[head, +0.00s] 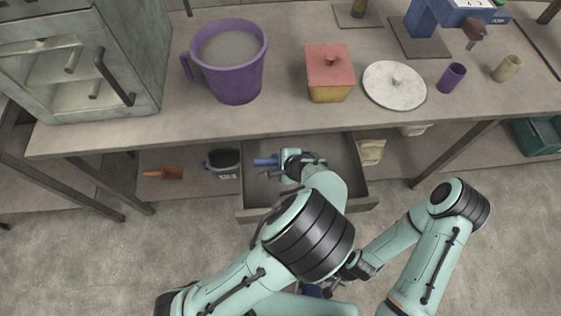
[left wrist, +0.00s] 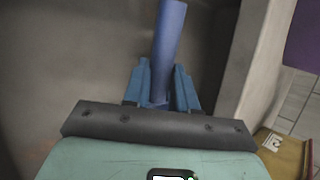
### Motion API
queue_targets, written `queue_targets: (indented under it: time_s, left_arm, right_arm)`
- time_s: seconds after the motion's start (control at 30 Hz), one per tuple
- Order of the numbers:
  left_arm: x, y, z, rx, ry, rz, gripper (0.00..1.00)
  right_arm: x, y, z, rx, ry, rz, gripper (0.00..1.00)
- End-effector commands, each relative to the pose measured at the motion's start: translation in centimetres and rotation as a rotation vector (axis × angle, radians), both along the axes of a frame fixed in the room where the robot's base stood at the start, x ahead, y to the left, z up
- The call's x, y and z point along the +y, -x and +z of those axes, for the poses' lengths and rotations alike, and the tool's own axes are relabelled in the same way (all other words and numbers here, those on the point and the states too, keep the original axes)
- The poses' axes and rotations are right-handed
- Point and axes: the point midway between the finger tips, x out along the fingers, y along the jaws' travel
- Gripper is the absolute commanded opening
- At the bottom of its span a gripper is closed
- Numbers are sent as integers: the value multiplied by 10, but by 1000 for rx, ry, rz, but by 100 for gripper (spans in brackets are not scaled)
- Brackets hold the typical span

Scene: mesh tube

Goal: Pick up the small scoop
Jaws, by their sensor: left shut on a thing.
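The small scoop shows as a plain blue bar (left wrist: 168,45) in the left wrist view, which looks like its handle. A short blue end of it (head: 264,161) shows in the head view, inside the open drawer. My left gripper (left wrist: 162,88) is shut on this bar, with one finger on each side. In the head view my left gripper (head: 276,168) is low inside the drawer. The rest of the scoop is hidden. My right gripper (head: 334,287) is low in the head view, partly behind my arm, and its jaws cannot be made out.
The drawer (head: 360,203) hangs open under the table (head: 285,117), whose front edge is just above my gripper. On the table stand a purple mug (head: 235,80), a red-lidded box (head: 330,85) and a white lid (head: 394,88). A dark pot (head: 224,172) sits left of the drawer.

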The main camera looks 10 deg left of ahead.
Motion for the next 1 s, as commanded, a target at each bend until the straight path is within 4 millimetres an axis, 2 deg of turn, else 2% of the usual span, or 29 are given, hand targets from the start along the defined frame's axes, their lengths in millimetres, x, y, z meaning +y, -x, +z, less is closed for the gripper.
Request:
queue_targets:
  time_s: [0.17, 0.4, 0.6, 0.8, 1.0]
  left_arm:
    - [-1, -1, 34, -4, 6, 1, 0]
    - [-1, -1, 109, -5, 8, -1, 0]
    - [-1, -1, 157, -4, 5, -2, 0]
    - [0, 0, 184, -2, 2, -1, 0]
    - [0, 0, 191, 0, 0, -1, 0]
  right_arm:
    - [0, -2, 7, -2, 0, 0, 42]
    - [0, -7, 21, -9, 0, 0, 42]
    - [0, -11, 30, -12, 0, 0, 42]
    - [0, -13, 35, -15, 0, 0, 42]
    - [0, -13, 35, -15, 0, 0, 42]
